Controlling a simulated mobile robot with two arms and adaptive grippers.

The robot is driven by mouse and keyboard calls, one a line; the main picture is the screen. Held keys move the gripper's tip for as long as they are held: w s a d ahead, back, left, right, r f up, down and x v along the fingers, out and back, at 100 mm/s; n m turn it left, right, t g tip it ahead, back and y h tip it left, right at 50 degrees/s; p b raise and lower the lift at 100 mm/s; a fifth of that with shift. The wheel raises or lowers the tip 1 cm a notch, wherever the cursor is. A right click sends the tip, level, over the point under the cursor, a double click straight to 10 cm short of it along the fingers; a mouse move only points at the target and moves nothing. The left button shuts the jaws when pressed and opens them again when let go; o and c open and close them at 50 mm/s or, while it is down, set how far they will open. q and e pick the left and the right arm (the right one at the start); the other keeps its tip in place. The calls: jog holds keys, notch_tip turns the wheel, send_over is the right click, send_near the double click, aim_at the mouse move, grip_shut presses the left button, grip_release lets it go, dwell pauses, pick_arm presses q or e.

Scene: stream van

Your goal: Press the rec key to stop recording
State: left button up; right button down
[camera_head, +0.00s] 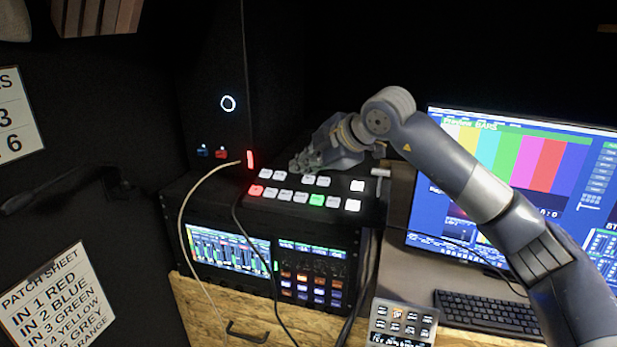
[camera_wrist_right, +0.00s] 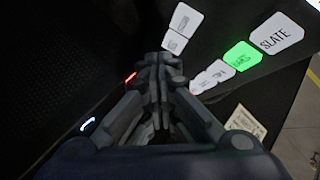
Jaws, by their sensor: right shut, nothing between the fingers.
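The switcher panel (camera_head: 355,187) lies on top of a black rack, with two rows of lit keys. One key at the left of its front row is red (camera_head: 256,190), one is green (camera_head: 317,200), and the others are white. In the right wrist view I read "SLATE" on a white key (camera_wrist_right: 276,34) beside the green key (camera_wrist_right: 242,56). I cannot read a rec label on any key. My right gripper (camera_head: 298,166) is shut and empty at the panel's back row; its fingertips (camera_wrist_right: 160,62) cover part of the keys. I cannot tell whether they touch a key. My left gripper is not in view.
A small key pad (camera_head: 402,324) stands on the desk near the keyboard (camera_head: 487,314). A monitor (camera_head: 510,180) shows colour bars at the right. Pale and black cables (camera_head: 181,225) hang in front of the rack. A patch sheet (camera_head: 57,300) is at the left.

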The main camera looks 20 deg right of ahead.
jog(key=shift+r, duration=0.25)
jog(key=r, duration=0.1)
jog(key=r+p, duration=0.1)
jog(key=r, duration=0.1)
jog(key=s+r+p, duration=0.1)
jog(key=shift+a+r, duration=0.3)
jog(key=shift+a, duration=0.1)
dwell(0.7)
